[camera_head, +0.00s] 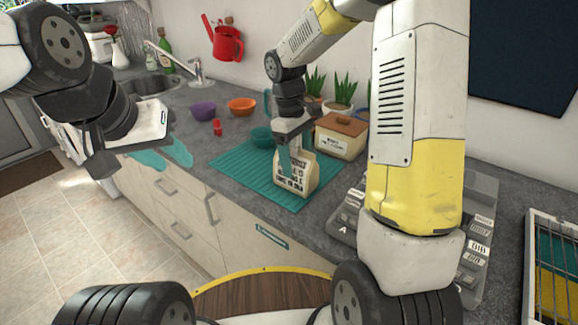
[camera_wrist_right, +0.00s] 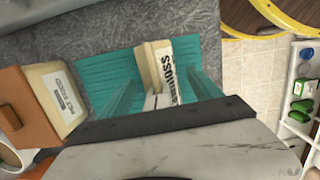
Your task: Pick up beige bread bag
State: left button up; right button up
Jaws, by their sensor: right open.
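The beige bread bag (camera_head: 296,178), with dark printed lettering, stands on a teal ribbed mat (camera_head: 245,174) on the counter. My right gripper (camera_head: 291,160) is over the bag's top with its fingers pointing down. In the right wrist view the bag (camera_wrist_right: 156,66) shows between and beyond the two open teal fingers of the gripper (camera_wrist_right: 158,92). I cannot tell whether either finger touches it. My left gripper (camera_head: 162,160) is open and empty, out in front of the counter's drawers at the left.
A beige box with a brown lid (camera_head: 341,135) stands close behind the bag; it also shows in the right wrist view (camera_wrist_right: 52,100). A teal bowl (camera_head: 262,137), an orange bowl (camera_head: 241,106) and a purple bowl (camera_head: 203,111) are further left.

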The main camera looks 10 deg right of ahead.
jog(key=shift+f, duration=0.1)
dwell(0.4)
jog(key=shift+c, duration=0.7)
grip_shut()
